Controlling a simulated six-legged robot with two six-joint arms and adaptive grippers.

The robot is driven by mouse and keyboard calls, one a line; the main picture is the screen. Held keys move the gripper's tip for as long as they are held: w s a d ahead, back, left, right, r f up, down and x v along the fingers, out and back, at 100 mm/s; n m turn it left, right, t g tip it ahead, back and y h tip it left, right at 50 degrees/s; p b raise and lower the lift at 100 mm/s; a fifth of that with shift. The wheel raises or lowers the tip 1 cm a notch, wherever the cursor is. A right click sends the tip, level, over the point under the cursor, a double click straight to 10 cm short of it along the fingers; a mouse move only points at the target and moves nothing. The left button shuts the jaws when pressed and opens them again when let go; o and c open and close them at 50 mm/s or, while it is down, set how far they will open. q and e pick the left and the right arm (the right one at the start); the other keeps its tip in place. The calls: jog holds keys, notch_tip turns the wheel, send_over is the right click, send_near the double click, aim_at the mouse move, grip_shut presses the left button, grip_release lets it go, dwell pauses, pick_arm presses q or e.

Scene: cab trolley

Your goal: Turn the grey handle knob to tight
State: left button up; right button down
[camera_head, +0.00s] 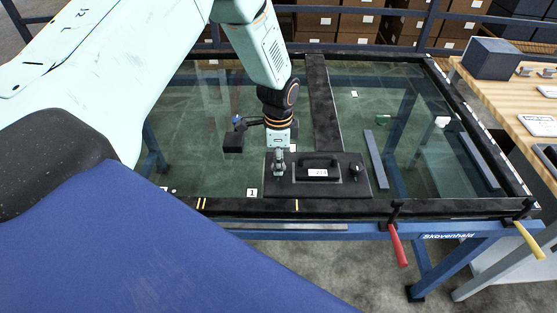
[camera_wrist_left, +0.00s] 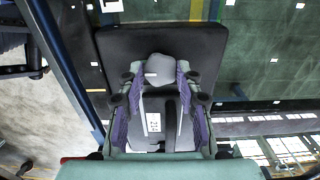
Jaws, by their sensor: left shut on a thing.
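A black plate (camera_head: 330,187) lies on the glass table near its front edge. It carries a black handle bar with a white label (camera_head: 317,173) and a dark knob (camera_head: 356,169) at its right. My left gripper (camera_head: 279,166) points down over the left part of the plate and is shut on the grey handle knob. In the left wrist view the grey knob (camera_wrist_left: 160,68) sits between the purple-padded fingers of my gripper (camera_wrist_left: 160,90), with the plate (camera_wrist_left: 215,45) around and behind it. The knob's mark is too small to read. My right gripper is out of view.
The glass table (camera_head: 230,110) has a dark rim and a blue frame. A red lever (camera_head: 397,245) and a yellow lever (camera_head: 529,240) hang at its front edge. A dark strip (camera_head: 322,105) crosses the glass behind the plate. A wooden bench (camera_head: 500,95) stands at the right.

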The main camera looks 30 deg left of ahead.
pick_arm(q)
jog(key=shift+s, duration=0.1)
dwell(0.3)
jog(key=o, duration=1.2)
jog(key=shift+c, duration=0.2)
notch_tip(320, 180, up, 12)
